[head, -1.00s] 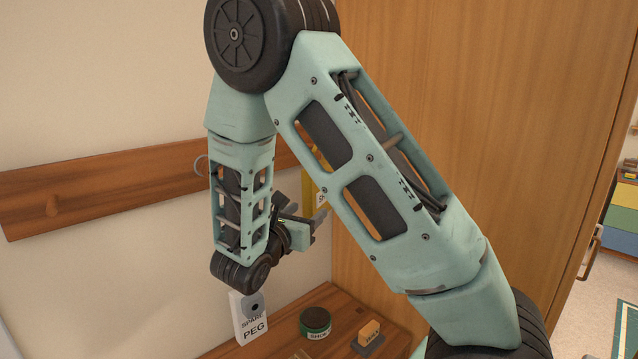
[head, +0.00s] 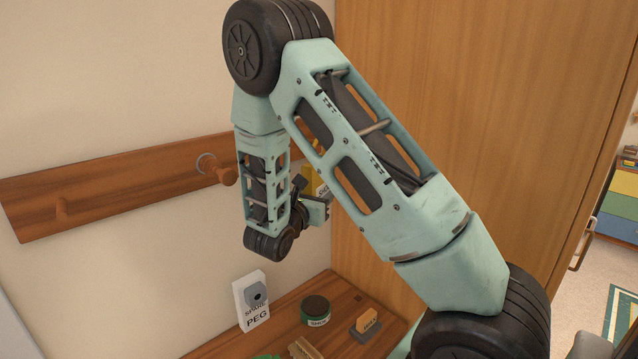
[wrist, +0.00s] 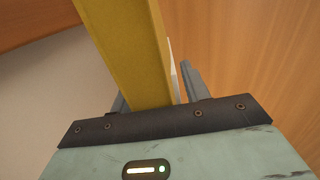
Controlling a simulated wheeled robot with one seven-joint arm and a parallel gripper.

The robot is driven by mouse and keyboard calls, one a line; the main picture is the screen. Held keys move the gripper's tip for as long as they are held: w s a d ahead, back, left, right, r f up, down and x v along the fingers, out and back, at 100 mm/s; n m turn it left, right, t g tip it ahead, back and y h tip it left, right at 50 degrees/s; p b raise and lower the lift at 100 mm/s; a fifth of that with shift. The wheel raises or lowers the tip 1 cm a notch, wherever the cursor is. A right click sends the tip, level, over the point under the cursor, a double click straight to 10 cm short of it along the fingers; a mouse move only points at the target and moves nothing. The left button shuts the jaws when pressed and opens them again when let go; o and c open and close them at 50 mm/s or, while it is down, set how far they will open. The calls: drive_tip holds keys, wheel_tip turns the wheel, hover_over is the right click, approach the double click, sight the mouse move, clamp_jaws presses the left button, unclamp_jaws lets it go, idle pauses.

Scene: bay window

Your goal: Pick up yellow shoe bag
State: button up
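The yellow shoe bag (head: 307,181) hangs by the wall rail near the wardrobe side, mostly hidden behind my arm in the head view. A bit of its white label shows. In the wrist view the yellow bag (wrist: 130,45) is a long strip running down between my fingers. My gripper (head: 320,209) is at the bag's height, partly hidden by my arm. In the wrist view my gripper (wrist: 155,92) has its fingers apart, one on each side of the bag, with a narrow gap by the right finger. The left finger is mostly hidden by the bag.
A wooden peg rail (head: 110,191) runs along the wall, with a wooden peg (head: 222,172) beside my forearm. A wooden panel (head: 440,90) stands close on the right. Below, a bench (head: 340,290) holds a spare peg box (head: 252,302), a round tin (head: 315,310) and a brush (head: 367,325).

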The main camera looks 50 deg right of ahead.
clamp_jaws()
drive_tip(key=shift+r, duration=0.25)
